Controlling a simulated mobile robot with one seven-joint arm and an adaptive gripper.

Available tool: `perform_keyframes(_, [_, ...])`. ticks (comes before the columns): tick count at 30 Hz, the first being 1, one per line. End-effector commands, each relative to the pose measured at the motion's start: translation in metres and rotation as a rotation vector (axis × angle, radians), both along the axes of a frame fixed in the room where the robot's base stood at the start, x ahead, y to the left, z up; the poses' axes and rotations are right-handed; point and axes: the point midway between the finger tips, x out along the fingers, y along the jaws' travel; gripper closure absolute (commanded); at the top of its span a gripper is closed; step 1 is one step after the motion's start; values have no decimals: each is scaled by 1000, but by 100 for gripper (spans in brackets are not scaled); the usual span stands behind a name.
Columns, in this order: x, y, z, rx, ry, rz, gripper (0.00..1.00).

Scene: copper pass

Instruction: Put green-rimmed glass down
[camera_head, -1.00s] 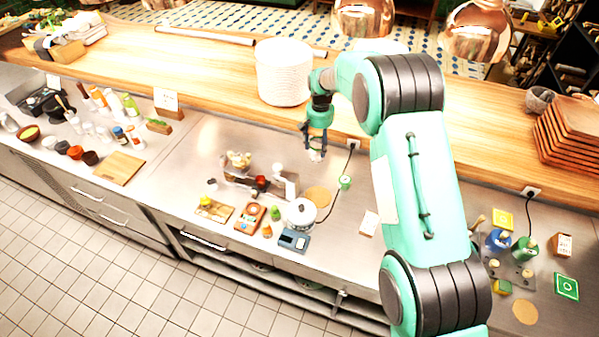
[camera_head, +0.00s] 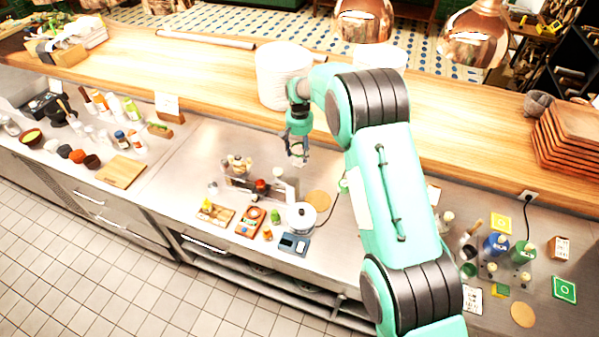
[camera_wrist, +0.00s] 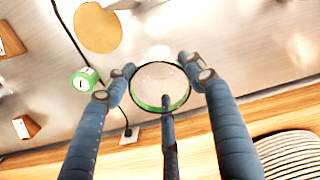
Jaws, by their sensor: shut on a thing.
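My gripper (camera_wrist: 160,86) is shut on the green-rimmed glass (camera_wrist: 160,88), with fingers around its sides. In the wrist view I look into its round mouth, and the green rim is clear. In the head view the gripper and the small pale glass (camera_head: 299,152) are above the steel counter, in front of the stack of white plates (camera_head: 281,78). The glass appears held above the counter, but its base is hidden in the wrist view.
A round cork mat (camera_head: 318,200) lies bare on the counter; it also shows in the wrist view (camera_wrist: 97,27). A green-and-white object (camera_wrist: 85,80) stands near the glass, by a cable.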

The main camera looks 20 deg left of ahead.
Motion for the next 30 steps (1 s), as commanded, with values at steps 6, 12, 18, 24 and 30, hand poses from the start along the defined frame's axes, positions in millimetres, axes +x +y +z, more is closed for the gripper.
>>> perform_keyframes(6, [0,0,-29,-1,2,0,79])
perform_keyframes(12, [0,0,-47,0,-1,0,79])
perform_keyframes(18, [0,0,-49,0,0,0,79])
perform_keyframes(24, [0,0,-51,0,0,0,79])
perform_keyframes(30, [-1,-1,-67,-1,2,0,79])
